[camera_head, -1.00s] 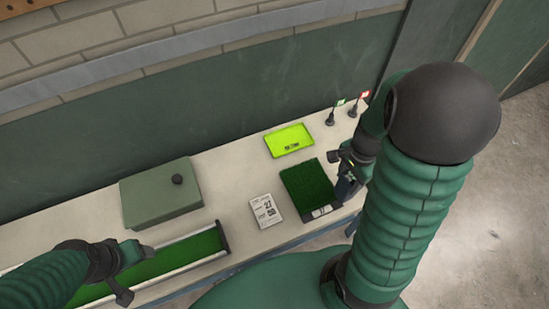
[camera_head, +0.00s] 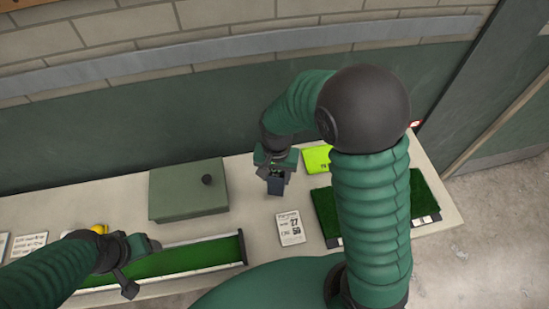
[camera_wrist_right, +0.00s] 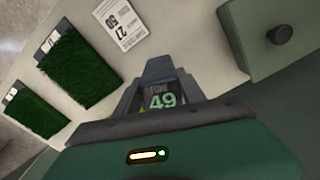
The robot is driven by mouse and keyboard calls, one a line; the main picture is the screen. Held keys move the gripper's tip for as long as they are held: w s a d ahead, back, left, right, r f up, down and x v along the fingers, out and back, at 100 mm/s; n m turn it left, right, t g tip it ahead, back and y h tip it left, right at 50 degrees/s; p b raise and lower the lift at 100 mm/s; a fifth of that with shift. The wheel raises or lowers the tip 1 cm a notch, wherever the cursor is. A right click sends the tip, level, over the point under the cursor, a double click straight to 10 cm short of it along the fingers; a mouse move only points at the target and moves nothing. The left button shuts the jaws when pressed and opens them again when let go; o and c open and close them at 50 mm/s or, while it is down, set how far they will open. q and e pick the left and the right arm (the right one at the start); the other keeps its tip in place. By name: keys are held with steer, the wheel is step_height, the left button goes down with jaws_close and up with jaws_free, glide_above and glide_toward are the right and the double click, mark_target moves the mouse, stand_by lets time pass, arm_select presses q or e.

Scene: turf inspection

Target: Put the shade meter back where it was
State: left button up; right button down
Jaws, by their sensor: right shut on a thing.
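My right gripper (camera_head: 277,172) is shut on the shade meter (camera_head: 277,185), a small dark blue block, and seems to hold it above the bench between the green box and the lime tray. In the right wrist view the meter's screen (camera_wrist_right: 162,101) reads 49 between the fingers of my right gripper (camera_wrist_right: 160,85). A lime-green tray (camera_head: 316,159) lies at the back of the bench, partly hidden by my right arm. My left gripper (camera_head: 147,245) hangs over the long turf trough (camera_head: 200,252); its jaws are unclear.
A printed card (camera_head: 291,229) lies in front of my right gripper. A green box (camera_head: 188,190) with a black knob stands to the left. Turf squares (camera_head: 402,195) lie to the right, partly behind my arm. A red marker (camera_head: 415,124) stands behind them.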

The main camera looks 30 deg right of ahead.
steer(key=w+d+f+p, duration=0.2)
steer(key=w+d+f, duration=0.2)
steer(key=w, duration=0.4)
steer(key=shift+w+f, duration=0.2)
steer(key=shift+f, duration=0.1)
steer(key=c, duration=1.1)
jaws_free()
steer(key=o, duration=0.4)
steer(key=shift+s+d, duration=0.1)
